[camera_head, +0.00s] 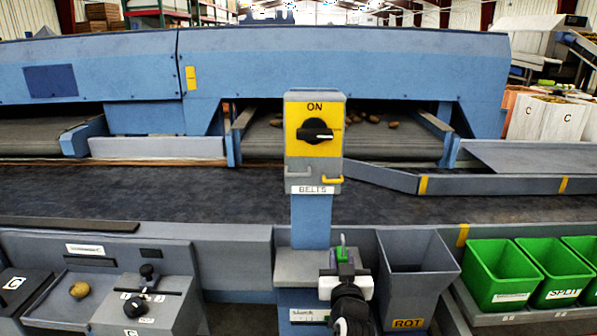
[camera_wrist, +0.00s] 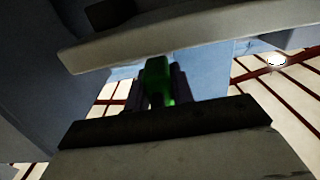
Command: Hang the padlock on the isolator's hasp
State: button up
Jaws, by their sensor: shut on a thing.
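The isolator (camera_head: 314,160) is a grey box with a yellow face marked ON, on a blue post. Its black knob (camera_head: 314,131) has its handle lying roughly level. Below the face are a grey loop at left and a yellow hasp (camera_head: 332,179) at right. A BELTS label sits under them. My gripper (camera_head: 343,265) is shut on the green padlock (camera_head: 341,248), below the isolator and beside the post's foot. In the wrist view the green padlock (camera_wrist: 158,78) stands between the dark fingers. Its shackle is not clear. The padlock is apart from the hasp.
A grey ledge (camera_head: 293,262) is beside my gripper at the post's foot. A grey ROT chute (camera_head: 415,255) stands close at right, with green bins (camera_head: 500,275) beyond. A dark belt (camera_head: 180,195) runs behind the post. In the wrist view a pale slab (camera_wrist: 170,42) crosses just above the padlock.

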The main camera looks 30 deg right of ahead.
jog(key=v, duration=0.7)
jog(key=shift+s, duration=0.35)
jog(key=shift+a+r, duration=0.1)
jog(key=shift+a, duration=0.05)
dwell(0.4)
